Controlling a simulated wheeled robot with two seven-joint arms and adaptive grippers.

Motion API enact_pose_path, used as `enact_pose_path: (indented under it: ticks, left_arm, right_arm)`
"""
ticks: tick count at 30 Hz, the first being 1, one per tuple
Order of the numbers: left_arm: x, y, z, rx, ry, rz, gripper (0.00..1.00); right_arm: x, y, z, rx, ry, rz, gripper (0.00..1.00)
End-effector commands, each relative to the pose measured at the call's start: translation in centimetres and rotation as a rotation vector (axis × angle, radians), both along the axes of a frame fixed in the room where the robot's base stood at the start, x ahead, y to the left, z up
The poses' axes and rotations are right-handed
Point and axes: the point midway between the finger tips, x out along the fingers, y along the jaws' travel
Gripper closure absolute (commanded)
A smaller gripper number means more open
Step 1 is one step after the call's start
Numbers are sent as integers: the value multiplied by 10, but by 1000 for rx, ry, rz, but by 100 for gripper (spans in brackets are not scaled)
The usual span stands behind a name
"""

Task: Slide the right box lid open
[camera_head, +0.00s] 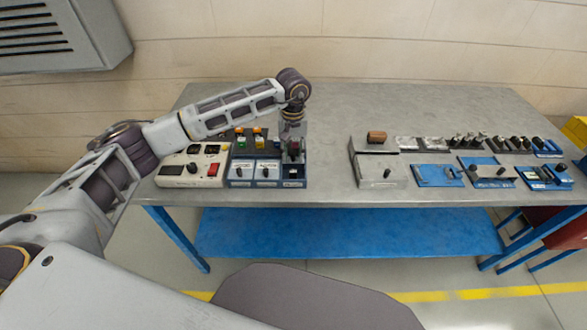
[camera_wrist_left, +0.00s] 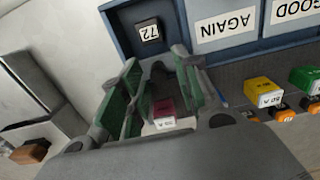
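A pale grey box (camera_head: 361,178) stands right of the table's middle in the head view. Its flat lid (camera_head: 378,162) carries a small dark knob (camera_head: 386,173); I cannot tell how far the lid is shut. A brown block (camera_head: 376,137) is at the back of the box. The box also shows in the left wrist view (camera_wrist_left: 32,82). My left gripper (camera_head: 292,144) is far left of the box, over the units at the table's left. Its green-padded fingers (camera_wrist_left: 158,88) are apart, with a small red block (camera_wrist_left: 164,108) between them. My right gripper is out of view.
Blue trays (camera_head: 267,183) and a cream switch panel (camera_head: 208,181) stand left of the box. Blue plates (camera_head: 430,180) and several small dark parts (camera_head: 515,143) lie right of it. The bare grey tabletop (camera_head: 330,150) is clear between the trays and the box.

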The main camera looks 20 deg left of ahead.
Motion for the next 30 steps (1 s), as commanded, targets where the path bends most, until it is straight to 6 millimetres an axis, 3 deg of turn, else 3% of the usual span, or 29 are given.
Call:
enact_pose_path:
  ticks: [10,18,30]
  left_arm:
    - [0,0,14,-1,-1,-1,68]
    - [0,0,30,0,1,-1,68]
    - [0,0,54,-1,1,-1,68]
  right_arm:
    - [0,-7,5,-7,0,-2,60]
    - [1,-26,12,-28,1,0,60]
    - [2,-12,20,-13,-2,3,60]
